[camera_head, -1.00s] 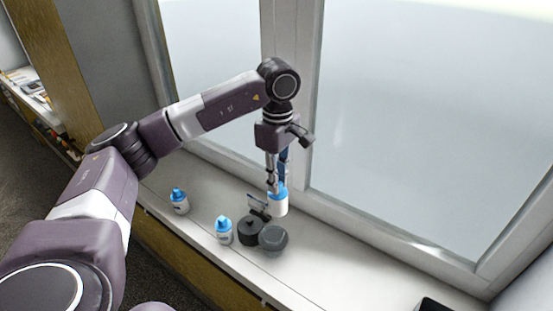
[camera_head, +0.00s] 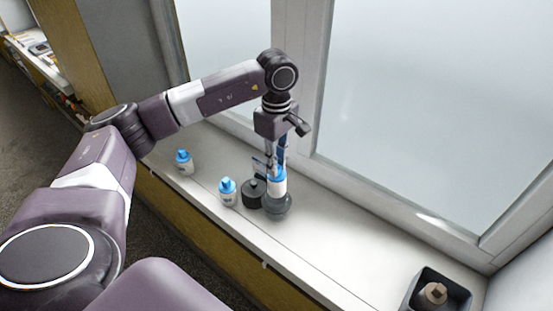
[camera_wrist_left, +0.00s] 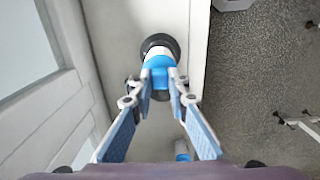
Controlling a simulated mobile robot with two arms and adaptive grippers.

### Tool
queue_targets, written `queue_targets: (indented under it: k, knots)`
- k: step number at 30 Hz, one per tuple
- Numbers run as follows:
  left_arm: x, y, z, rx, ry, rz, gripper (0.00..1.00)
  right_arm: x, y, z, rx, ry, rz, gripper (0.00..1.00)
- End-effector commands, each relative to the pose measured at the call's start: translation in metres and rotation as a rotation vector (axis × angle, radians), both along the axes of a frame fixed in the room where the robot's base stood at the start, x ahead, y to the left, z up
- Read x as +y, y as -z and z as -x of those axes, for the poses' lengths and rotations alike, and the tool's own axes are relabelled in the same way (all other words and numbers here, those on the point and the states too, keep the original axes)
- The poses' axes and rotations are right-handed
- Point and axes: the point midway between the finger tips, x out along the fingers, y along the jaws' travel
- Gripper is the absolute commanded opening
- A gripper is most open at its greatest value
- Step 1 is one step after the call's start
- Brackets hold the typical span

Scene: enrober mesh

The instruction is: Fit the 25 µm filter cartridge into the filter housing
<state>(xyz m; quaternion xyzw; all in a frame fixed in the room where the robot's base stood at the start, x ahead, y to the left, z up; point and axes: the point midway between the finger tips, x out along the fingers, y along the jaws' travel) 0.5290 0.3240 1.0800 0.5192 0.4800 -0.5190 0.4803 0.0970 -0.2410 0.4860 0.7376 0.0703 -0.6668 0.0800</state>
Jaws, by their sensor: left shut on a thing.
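My left gripper (camera_head: 276,172) is shut on a white cartridge (camera_head: 279,187) with a blue top. The cartridge is upright, and its lower end overlaps the mouth of the dark grey round filter housing (camera_head: 277,207). How deep it sits is hidden. In the left wrist view, the fingertips (camera_wrist_left: 161,80) grip the blue top of the cartridge (camera_wrist_left: 159,62), and the housing's dark rim (camera_wrist_left: 160,39) shows around its far side. Two more blue-topped cartridges stand on the sill, one nearer (camera_head: 228,192) and one farther left (camera_head: 184,162). Their labels are too small to read. My right gripper is out of view.
A black round part (camera_head: 252,194) stands against the housing's left side. The white sill (camera_head: 340,240) between is clear. The window frame rises close behind.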

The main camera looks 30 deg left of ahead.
Motion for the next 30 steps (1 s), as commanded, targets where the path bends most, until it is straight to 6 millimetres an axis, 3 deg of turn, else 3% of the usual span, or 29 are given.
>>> queue_targets:
  k: [3, 9, 21, 22, 27, 30]
  knots:
    - [0.0, 0.019, 0.001, 0.002, 0.0, 0.0, 0.0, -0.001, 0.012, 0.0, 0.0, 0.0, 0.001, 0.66]
    - [0.0, 0.038, 0.0, 0.001, 0.0, 0.001, 0.0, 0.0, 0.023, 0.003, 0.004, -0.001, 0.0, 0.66]
    - [0.0, 0.042, 0.0, 0.001, 0.0, 0.0, 0.0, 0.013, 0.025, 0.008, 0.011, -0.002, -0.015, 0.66]
    - [0.0, 0.043, 0.0, 0.001, 0.0, 0.0, 0.18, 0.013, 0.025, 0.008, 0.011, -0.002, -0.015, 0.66]
    - [0.0, 0.042, 0.0, 0.001, 0.0, 0.0, 0.36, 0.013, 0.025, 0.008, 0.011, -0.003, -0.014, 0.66]
    - [0.0, 0.042, 0.0, 0.001, 0.0, 0.0, 0.36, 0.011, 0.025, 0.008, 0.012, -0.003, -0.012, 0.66]
